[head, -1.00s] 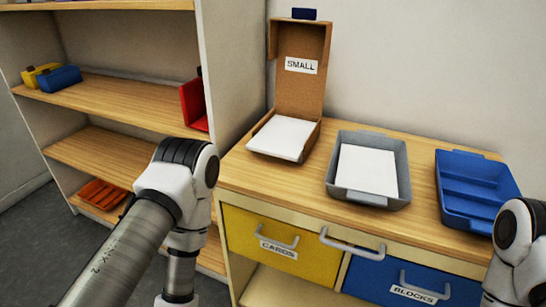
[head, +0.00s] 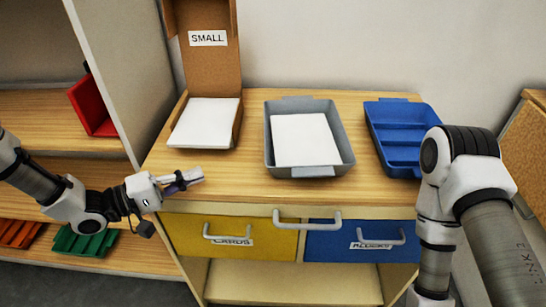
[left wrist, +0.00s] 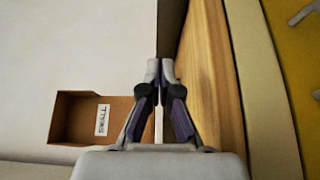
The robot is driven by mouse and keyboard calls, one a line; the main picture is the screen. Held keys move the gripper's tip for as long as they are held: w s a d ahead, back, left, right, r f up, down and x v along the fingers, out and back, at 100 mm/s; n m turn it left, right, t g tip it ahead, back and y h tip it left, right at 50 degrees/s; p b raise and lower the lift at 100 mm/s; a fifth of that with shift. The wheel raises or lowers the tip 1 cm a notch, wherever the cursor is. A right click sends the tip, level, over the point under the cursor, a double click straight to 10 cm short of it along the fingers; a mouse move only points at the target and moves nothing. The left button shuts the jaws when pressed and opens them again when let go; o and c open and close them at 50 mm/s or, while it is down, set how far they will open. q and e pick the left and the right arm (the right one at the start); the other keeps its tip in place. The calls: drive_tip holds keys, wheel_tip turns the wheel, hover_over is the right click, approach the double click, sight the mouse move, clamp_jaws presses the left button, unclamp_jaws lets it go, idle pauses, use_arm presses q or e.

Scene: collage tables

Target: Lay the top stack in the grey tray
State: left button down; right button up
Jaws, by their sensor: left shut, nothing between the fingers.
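A white paper stack (head: 301,140) lies flat inside the grey tray (head: 347,158) on the wooden counter top. Another white stack (head: 204,122) lies in the open cardboard box (head: 208,70) labelled SMALL, to the left of the tray. My left gripper (head: 196,176) is shut and empty in front of the box, near the counter's front left edge. In the left wrist view its fingertips (left wrist: 160,70) are together, and the cardboard box (left wrist: 75,120) shows at left. My right arm comes in at right, but its gripper is out of frame.
A blue divided tray (head: 395,140) stands right of the grey tray. Below the counter are a yellow drawer (head: 190,238) and a blue drawer (head: 330,245) with protruding handles. Shelves at left hold a red holder (head: 93,105) and a green tray (head: 85,242).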

use_arm(q)
drive_tip(key=shift+w+d, duration=0.3)
drive_tip(key=shift+d, duration=0.25)
drive_tip(key=shift+w+d, duration=0.1)
drive_tip(key=shift+d, duration=0.3)
drive_tip(key=x, duration=0.8)
drive_tip(key=shift+s+d, duration=0.2)
drive_tip(key=shift+d, duration=0.35)
drive_tip(key=shift+s+d, duration=0.25)
drive_tip(key=shift+d, duration=0.35)
drive_tip(key=shift+s+d, duration=0.1)
drive_tip(key=shift+d, duration=0.5)
drive_tip(key=shift+a, duration=0.1)
